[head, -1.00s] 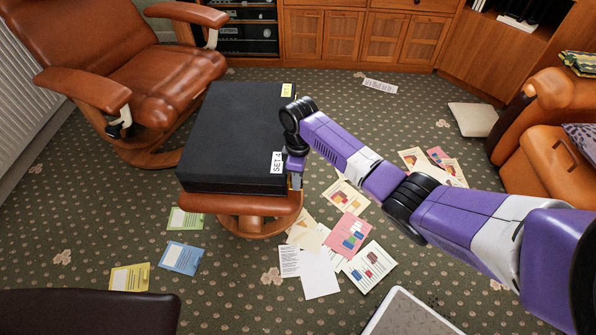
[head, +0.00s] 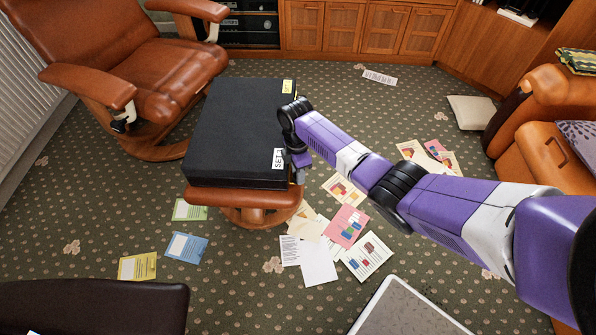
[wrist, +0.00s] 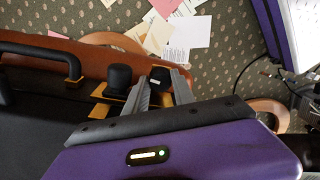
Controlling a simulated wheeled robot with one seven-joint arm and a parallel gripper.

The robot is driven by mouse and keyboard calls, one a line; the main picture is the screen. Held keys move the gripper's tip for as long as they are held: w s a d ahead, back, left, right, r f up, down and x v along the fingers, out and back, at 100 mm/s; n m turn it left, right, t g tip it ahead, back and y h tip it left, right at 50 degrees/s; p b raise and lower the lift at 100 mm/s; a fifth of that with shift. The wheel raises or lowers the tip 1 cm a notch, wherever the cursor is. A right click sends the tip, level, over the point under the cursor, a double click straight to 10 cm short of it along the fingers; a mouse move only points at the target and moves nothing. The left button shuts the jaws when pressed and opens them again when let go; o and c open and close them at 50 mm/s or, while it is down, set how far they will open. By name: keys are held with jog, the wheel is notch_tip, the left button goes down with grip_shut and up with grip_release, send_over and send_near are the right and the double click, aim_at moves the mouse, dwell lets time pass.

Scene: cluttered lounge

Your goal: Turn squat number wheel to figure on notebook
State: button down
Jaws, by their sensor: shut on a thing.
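A black case (head: 235,130) with a white "SET" label and a yellow label lies on a brown footstool (head: 250,217). In the wrist view, two dark number wheels stand on brass plates on the case's side. The shorter wheel (wrist: 159,74), with a pale mark, is between the fingers of my gripper (wrist: 161,86), which is shut on it. The taller dark wheel (wrist: 119,78) stands just left, outside the fingers. My gripper also shows in the head view (head: 299,174) at the case's right front corner. The wheel's figure is unreadable. I cannot make out a notebook.
A black handle (wrist: 70,62) juts from the case, left of the wheels. Papers (head: 320,262) and coloured cards (head: 186,248) lie on the carpet. A brown recliner (head: 150,85) stands behind left, an orange armchair (head: 560,110) at right. A grey-topped, pale-edged piece (head: 410,312) is near front.

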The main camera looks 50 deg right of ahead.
jog(key=shift+a, duration=0.1)
dwell(0.3)
jog(key=c, duration=1.3)
grip_release()
jog(key=shift+c, duration=0.2)
jog(key=shift+w+r+p, duration=0.2)
jog(key=shift+r+p, duration=1.15)
jog(key=shift+r, duration=2.55)
